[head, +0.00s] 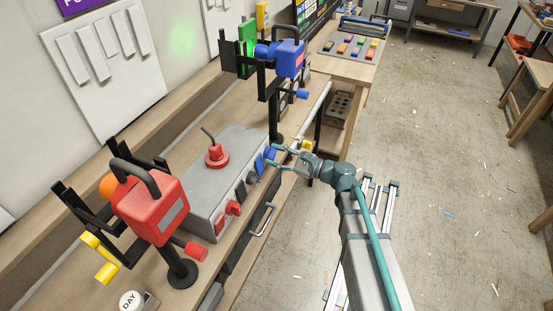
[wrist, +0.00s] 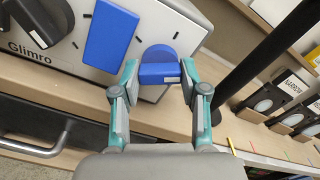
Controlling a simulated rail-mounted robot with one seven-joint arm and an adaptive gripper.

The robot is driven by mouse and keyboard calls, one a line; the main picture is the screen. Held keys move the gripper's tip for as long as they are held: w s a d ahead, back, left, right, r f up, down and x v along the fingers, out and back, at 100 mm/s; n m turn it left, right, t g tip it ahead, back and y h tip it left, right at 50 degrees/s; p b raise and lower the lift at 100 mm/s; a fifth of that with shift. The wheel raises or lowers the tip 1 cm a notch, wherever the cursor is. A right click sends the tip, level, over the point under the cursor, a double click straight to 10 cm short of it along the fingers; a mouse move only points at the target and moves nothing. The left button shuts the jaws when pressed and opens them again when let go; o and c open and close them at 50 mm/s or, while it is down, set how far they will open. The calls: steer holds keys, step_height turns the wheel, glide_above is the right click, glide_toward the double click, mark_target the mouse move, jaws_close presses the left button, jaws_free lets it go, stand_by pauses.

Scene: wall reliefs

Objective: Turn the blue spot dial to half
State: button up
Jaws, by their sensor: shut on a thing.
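The blue spot dial (wrist: 160,70) is a round blue knob with a raised bar on the front of the grey control box (wrist: 188,28). Short dark tick marks surround it. My gripper (wrist: 159,76) is shut on the dial's bar, one finger at each end. The bar lies nearly level in the wrist view, with a small white label near its right end. In the head view the dial (head: 270,153) shows at the right end of the box front, at the tips of my gripper (head: 278,156).
A blue block (wrist: 111,38) sits left of the dial. A red dial (head: 232,208) and a dark dial (head: 241,191) share the box front. A black post (wrist: 262,62) stands close on the right. A red spotlight (head: 150,207) and a blue spotlight (head: 288,58) stand on the bench.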

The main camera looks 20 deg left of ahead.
steer(key=shift+f+n+b, duration=0.1)
steer(key=shift+n+b, duration=5.9)
steer(key=shift+b, duration=3.55)
steer(key=o, duration=1.1)
steer(key=shift+o, duration=0.2)
steer(key=shift+d, duration=0.1)
steer(key=s+d, duration=0.1)
steer(key=d, duration=1)
steer(key=shift+s+d, duration=0.2)
steer(key=shift+d, duration=0.15)
